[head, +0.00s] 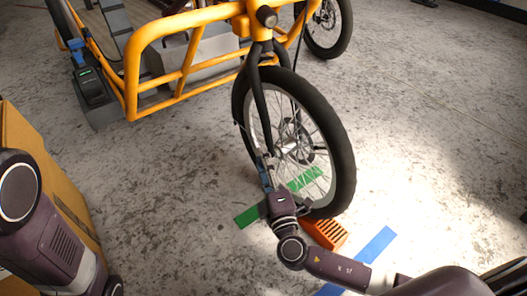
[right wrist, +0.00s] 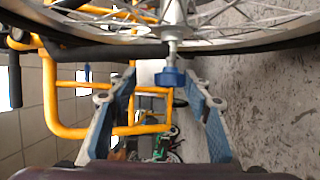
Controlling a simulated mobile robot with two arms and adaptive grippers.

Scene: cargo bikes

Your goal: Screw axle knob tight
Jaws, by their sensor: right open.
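A blue axle knob (right wrist: 170,77) sits at the end of a metal axle at the front wheel's hub in the right wrist view. My right gripper (right wrist: 162,84) is open, with one finger on each side of the knob and visible gaps to it. In the head view, my right gripper (head: 265,168) is beside the lower fork end of the near front wheel (head: 345,165). The knob cannot be made out there. My left arm (head: 45,225) shows at the left edge, but its gripper is outside the picture.
The orange cargo frame (head: 185,20) stands behind the wheel. An orange block (head: 326,233) lies by the tyre, with green tape (head: 247,217) and blue tape (head: 375,243) on the floor. A cardboard box (head: 20,135) is at left. Floor at right is clear.

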